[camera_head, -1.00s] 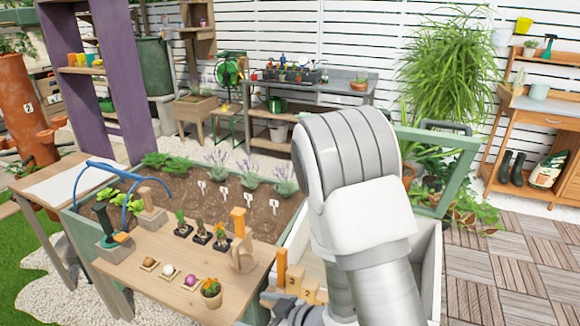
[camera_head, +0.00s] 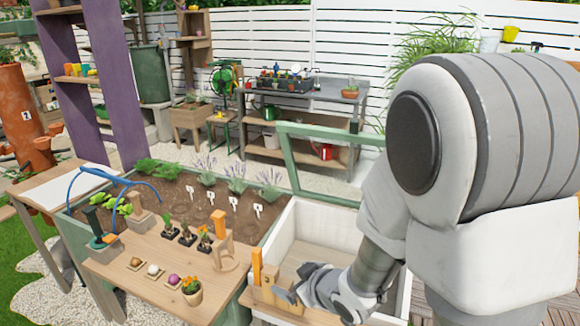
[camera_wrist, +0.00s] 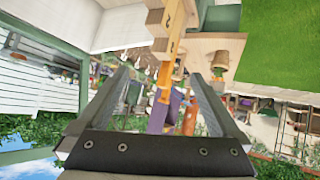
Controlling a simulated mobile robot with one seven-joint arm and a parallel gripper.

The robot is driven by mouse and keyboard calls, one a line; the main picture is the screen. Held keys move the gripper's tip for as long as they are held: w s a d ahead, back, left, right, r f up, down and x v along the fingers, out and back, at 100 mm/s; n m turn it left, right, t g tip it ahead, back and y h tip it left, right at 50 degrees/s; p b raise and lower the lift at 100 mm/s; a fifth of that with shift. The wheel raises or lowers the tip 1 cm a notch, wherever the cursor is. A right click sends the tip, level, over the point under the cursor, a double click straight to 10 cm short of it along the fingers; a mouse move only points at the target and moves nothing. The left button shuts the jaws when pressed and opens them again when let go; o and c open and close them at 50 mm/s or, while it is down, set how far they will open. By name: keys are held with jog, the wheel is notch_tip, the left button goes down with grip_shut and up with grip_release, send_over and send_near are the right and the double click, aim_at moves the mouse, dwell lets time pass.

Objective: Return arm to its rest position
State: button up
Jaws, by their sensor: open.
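My gripper (camera_head: 287,293) is low at the front of the white-walled box in the head view, beside the wooden block (camera_head: 265,292) with an orange-handled tool (camera_head: 256,265). In the wrist view my gripper (camera_wrist: 160,78) has its two dark fingers spread wide, with nothing held between them. Beyond the fingers, the wrist view shows an orange tool (camera_wrist: 172,52) and wooden parts. Whether the fingers touch the block cannot be told. My arm's large white and grey links fill the right side of the head view.
The wooden table (camera_head: 155,268) holds small potted plants, coloured balls in holders and a wooden stand (camera_head: 225,250). Behind it is a soil bed (camera_head: 175,192) with white labels. The white box (camera_head: 330,222) has an open green-framed lid (camera_head: 290,165). A grey workbench (camera_head: 325,92) stands behind.

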jog(key=s+d+r+m+h+p, duration=0.1)
jog(key=s+d+r+m+h, duration=0.15)
jog(key=d+r, duration=0.4)
jog(key=s+d+r+m+h+p, duration=0.25)
jog(key=d+r, duration=0.25)
jog(key=r, duration=0.3)
jog(key=s+r+m+g, duration=0.1)
jog(key=s+r+m, duration=0.1)
jog(key=s+r, duration=0.2)
jog(key=s+d+r+m+g+p, duration=0.1)
jog(key=s+r, duration=0.3)
jog(key=s, duration=0.6)
jog(key=shift+s+d+m+g, duration=0.25)
jog(key=shift+s+m+g, duration=0.15)
jog(key=shift+g, duration=0.3)
